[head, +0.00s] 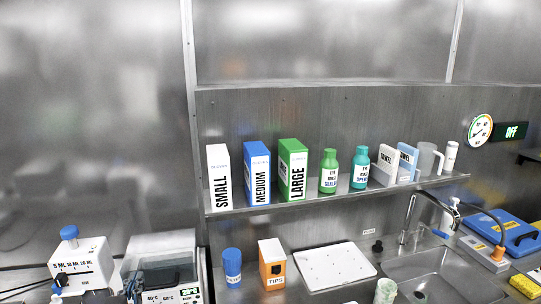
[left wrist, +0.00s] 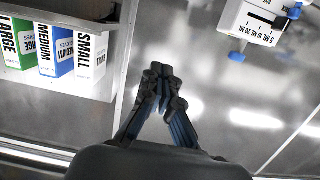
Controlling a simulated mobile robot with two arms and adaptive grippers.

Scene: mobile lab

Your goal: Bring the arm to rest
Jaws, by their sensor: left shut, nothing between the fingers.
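My left gripper (left wrist: 160,72) shows in the left wrist view. Its dark fingers meet at the tips, and nothing is between them. Behind it is a blurred, shiny metal surface, and the tips appear clear of the things around them. In the head view I cannot clearly make out the left gripper; dark parts at the bottom left edge are too small to tell. My right gripper shows in neither view.
A shelf (head: 338,196) holds the small box (head: 219,178), medium box (head: 257,172), large box (head: 292,170) and several bottles. Below are a white dispenser (head: 82,265), a machine with a clear lid (head: 160,258), a tips box (head: 271,264), a white tray (head: 333,265) and a sink (head: 440,272).

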